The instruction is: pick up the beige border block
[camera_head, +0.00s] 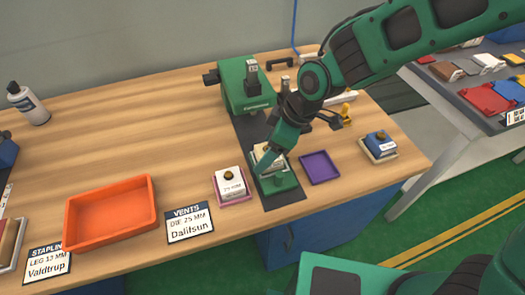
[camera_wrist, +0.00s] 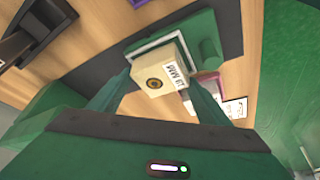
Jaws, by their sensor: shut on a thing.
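The beige border block (camera_wrist: 158,82) shows in the wrist view, with a dark round knob and a white label ending in MM. It sits between the two fingers of my gripper (camera_wrist: 163,88), which is shut on it. In the head view the block (camera_head: 268,153) is partly hidden by my gripper (camera_head: 272,160). It is at or just above the pale tray on the green press bed (camera_head: 276,184). I cannot tell whether it touches the tray.
The green press (camera_head: 243,86) stands behind. A white block (camera_head: 229,181) on a pink tray is to the left, with an orange tray (camera_head: 110,212) farther left. An empty purple tray (camera_head: 319,167) and a blue block (camera_head: 379,143) are to the right.

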